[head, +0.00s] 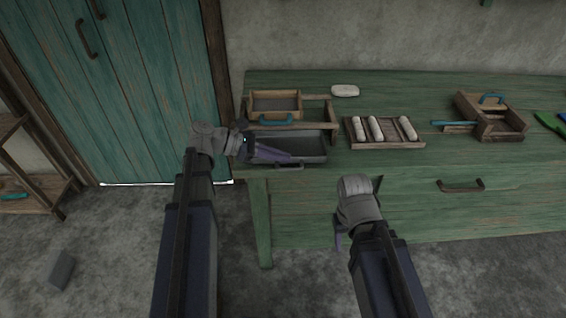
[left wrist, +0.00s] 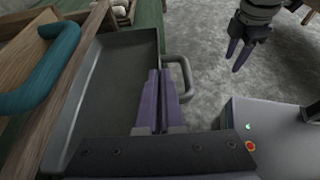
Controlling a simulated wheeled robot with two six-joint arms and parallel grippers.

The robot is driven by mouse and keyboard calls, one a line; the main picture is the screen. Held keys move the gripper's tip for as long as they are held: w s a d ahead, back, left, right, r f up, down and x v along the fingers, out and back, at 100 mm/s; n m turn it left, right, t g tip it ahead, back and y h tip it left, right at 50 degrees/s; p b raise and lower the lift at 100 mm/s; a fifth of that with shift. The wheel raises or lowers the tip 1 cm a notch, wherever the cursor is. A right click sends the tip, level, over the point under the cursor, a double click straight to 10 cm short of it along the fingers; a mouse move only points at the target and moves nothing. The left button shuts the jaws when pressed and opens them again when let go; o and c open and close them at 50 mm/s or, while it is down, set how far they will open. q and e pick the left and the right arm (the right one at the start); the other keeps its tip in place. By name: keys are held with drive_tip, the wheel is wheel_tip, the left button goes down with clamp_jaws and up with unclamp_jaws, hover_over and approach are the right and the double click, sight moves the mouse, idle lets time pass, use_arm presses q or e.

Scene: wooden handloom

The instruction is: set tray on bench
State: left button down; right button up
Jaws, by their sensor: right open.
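The dark grey metal tray (head: 312,148) is at the left front corner of the green bench (head: 400,200). It looks empty, and a handle shows on its front side. The tray (left wrist: 112,75) also fills the left middle of the left wrist view. My left gripper (head: 285,157) reaches in from the left over the tray's front wall. Its purple fingers (left wrist: 160,88) are close together on that wall beside the handle. Whether the tray's underside touches the bench top is hidden. My right gripper (head: 339,240) is open and empty in front of the bench; its fingers (left wrist: 236,58) point down.
A wooden drawer box with a blue handle (head: 290,119) stands right behind the tray. A wooden rack with several pale rolls (head: 376,129) lies to its right. A pale soap-like block (head: 345,91) and another wooden box (head: 500,122) are further along. The bench's front middle is clear.

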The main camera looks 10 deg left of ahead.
use_arm(q)
drive_tip(key=shift+f, duration=0.5)
drive_tip(key=shift+r, duration=0.1)
use_arm(e)
drive_tip(key=shift+d+f, duration=0.1)
drive_tip(key=shift+f, duration=0.25)
use_arm(q)
drive_tip(key=c, duration=1.1)
unclamp_jaws()
use_arm(e)
drive_tip(key=shift+f, duration=0.15)
